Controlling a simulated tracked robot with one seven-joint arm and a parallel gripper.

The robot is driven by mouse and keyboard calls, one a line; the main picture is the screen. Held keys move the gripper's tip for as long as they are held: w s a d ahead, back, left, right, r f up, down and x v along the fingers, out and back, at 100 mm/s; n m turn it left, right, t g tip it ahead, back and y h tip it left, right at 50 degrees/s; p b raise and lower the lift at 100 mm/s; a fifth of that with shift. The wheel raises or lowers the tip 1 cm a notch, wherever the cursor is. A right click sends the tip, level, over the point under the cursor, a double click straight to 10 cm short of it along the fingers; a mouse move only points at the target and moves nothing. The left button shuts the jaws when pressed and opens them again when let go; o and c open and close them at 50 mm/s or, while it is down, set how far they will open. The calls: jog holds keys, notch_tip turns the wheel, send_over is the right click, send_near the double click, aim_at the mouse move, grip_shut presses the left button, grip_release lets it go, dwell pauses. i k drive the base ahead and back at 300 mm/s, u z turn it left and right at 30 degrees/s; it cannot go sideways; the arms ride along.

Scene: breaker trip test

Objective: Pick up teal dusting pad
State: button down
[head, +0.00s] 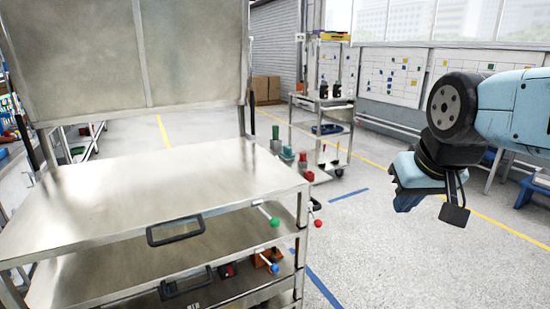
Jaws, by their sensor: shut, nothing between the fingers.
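I cannot make out a teal dusting pad in the head view. The top of the steel workbench (150,200) is bare, with no pad on it. My gripper (410,198) hangs at the end of my light blue arm on the right, over open floor and well to the right of the bench. It is shut and holds nothing.
Two shelves lie under the bench top, with black-handled frames and coloured knobs, one green (275,222), at its right side. A wheeled cart (326,101) with small red and teal-green items near it stands behind. Grey floor lies between bench and arm.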

aim_at(287, 155)
jog(key=z, duration=0.1)
jog(key=k, duration=1.1)
jog(key=z, duration=0.85)
jog(key=i, duration=1.25)
jog(key=u, duration=0.35)
jog(key=i, duration=1)
jog(key=u, duration=0.85)
